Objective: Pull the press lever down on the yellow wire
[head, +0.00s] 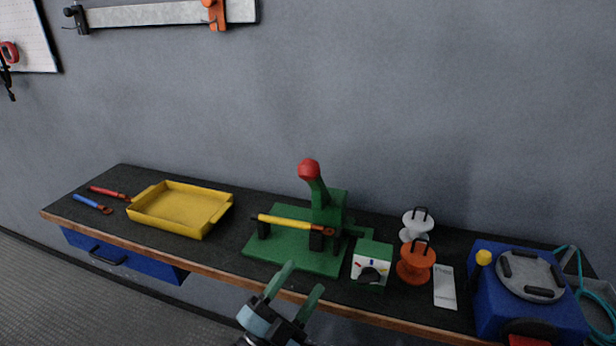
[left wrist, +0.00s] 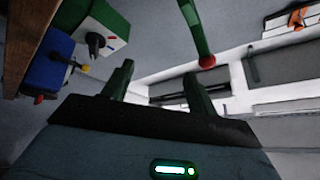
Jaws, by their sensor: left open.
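The green press (head: 328,208) stands on its green base plate (head: 290,259) at the middle of the bench. Its lever (head: 317,186) points up, with a red knob (head: 308,169) on top; the knob also shows in the left wrist view (left wrist: 207,61). The yellow wire (head: 285,221) lies across the press, with a copper-coloured lug at its right end and a dark left end on a small post. My left gripper (head: 294,278) is open and empty, in front of the bench edge and below the press. My right gripper is in neither view.
A yellow tray (head: 222,214), a red wire (head: 107,192) and a blue wire (head: 90,203) lie on the left. A green-and-white dial box (head: 372,264), white spool (head: 416,224), orange spool (head: 416,265), pale card (head: 444,288) and blue machine (head: 497,303) stand right of the press.

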